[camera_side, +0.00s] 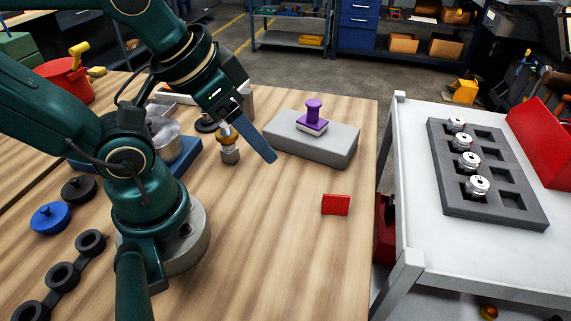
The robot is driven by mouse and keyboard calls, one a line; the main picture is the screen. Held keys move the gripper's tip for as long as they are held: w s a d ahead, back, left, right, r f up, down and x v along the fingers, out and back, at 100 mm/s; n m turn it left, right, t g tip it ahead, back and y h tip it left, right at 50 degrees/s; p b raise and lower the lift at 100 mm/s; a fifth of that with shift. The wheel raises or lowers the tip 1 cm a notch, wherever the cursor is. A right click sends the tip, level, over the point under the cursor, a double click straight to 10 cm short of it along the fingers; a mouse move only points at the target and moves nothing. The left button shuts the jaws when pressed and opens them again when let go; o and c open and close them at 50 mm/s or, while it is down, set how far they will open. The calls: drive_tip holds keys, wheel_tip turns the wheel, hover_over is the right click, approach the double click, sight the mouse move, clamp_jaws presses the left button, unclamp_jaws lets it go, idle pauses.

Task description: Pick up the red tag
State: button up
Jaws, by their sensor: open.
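The red tag (335,205) is a small flat red rectangle on the wooden table, right of the middle of the side view and near the table's right edge. Nothing covers it. My gripper (262,150) hangs above the table, up and to the left of the tag and clearly apart from it. One blue-grey finger shows plainly; the other is hardly visible. The gripper is open, and I see nothing held in it.
A grey block (335,145) with a purple stamp-like piece (313,117) stands behind the tag. A brass-and-steel fitting (229,145) stands left of the block. A white cart (415,215) with a dark tray (512,205) of metal parts is at right. Table around the tag is clear.

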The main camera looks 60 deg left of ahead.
sight(327, 195)
drive_tip(key=shift+c, duration=0.2)
